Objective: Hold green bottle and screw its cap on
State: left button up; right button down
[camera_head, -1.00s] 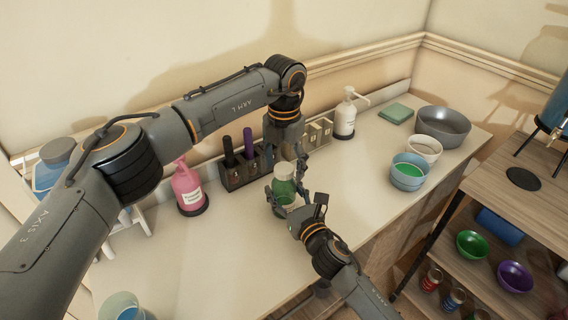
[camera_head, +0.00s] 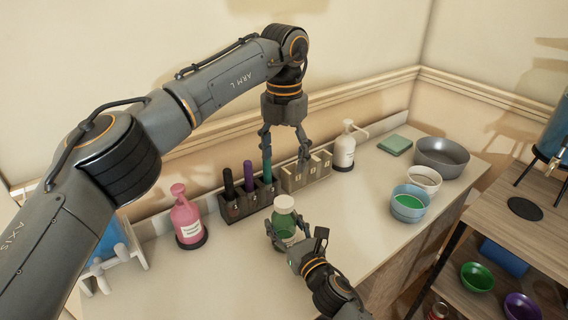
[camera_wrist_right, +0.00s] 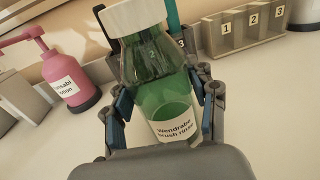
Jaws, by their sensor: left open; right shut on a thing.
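The green bottle (camera_head: 285,222) stands upright on the counter, with a white cap (camera_head: 284,202) on its top. It also fills the middle of the right wrist view (camera_wrist_right: 160,95), where its label and green liquid show. The cap (camera_wrist_right: 133,14) is cut off at that view's top edge. My right gripper (camera_head: 284,236) is shut around the bottle's body from the front. My left gripper (camera_head: 286,150) is open and empty, pointing down above and behind the bottle, clear of the cap. Whether the cap is fully tightened cannot be told.
A holder (camera_head: 247,200) with dark, purple and teal pens and a numbered box (camera_head: 306,172) stand behind the bottle. A pink pump bottle (camera_head: 186,220) is at left, a white pump bottle (camera_head: 344,150) at right. Bowls (camera_head: 408,205) stand farther right. The front counter is clear.

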jog(key=shift+c, duration=1.7)
grip_release()
jog(key=v, duration=1.2)
